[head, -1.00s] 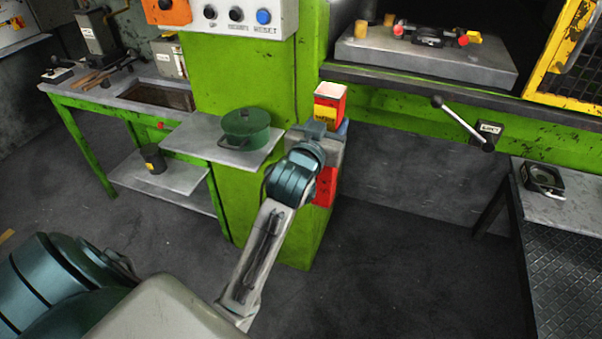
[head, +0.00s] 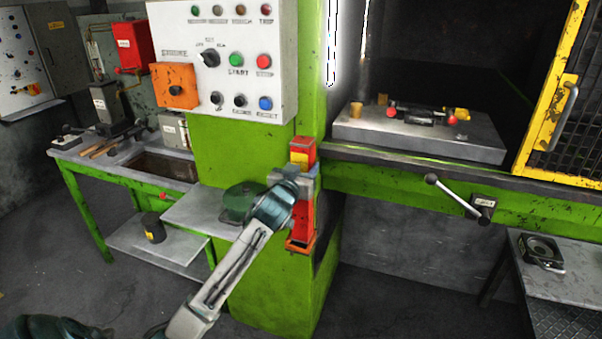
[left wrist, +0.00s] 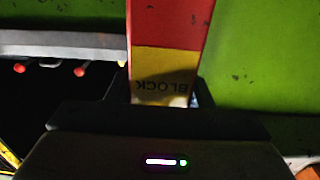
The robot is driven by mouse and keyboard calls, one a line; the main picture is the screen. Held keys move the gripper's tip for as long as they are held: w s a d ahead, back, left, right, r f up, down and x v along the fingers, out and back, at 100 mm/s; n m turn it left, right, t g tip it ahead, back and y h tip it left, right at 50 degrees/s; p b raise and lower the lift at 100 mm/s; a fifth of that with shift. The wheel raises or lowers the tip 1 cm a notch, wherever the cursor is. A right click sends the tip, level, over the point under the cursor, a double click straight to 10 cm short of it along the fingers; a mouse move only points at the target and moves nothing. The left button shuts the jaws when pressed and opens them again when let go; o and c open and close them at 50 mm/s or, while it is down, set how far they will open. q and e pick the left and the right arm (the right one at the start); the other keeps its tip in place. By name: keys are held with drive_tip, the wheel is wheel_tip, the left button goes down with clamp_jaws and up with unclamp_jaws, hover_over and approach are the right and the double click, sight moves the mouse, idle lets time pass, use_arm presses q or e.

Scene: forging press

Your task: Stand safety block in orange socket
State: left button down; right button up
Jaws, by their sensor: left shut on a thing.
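The safety block (head: 303,147) is a tall red bar with a yellow band, standing about upright at the front corner of the green press column. My left gripper (head: 304,182) is shut around it and hides part of its middle. In the left wrist view the block (left wrist: 168,28) shows red above a yellow label reading BLOCK upside down, between the fingers. An orange socket (head: 300,245) is low on the column, below the gripper, by the block's lower end. I cannot tell whether that end is inside the socket. My right gripper is not in view.
A green pot (head: 243,203) stands on a small grey shelf just left of my gripper. A lever (head: 452,195) sticks out at right. The press bed (head: 420,135) is behind, and a control panel (head: 230,60) hangs above.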

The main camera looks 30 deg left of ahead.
use_arm(q)
drive_tip(key=shift+w+a+r, duration=0.1)
drive_tip(key=shift+w+a, duration=0.4)
drive_tip(key=shift+a, duration=0.05)
wheel_tip(320, 180, down, 4)
drive_tip(key=shift+r+p, duration=0.2)
drive_tip(key=shift+p, duration=0.45)
drive_tip(key=c, duration=0.7)
unclamp_jaws()
drive_tip(key=shift+s+d+f, duration=0.1)
drive_tip(key=shift+b+v, duration=1.75)
drive_tip(key=shift+v, duration=4.25)
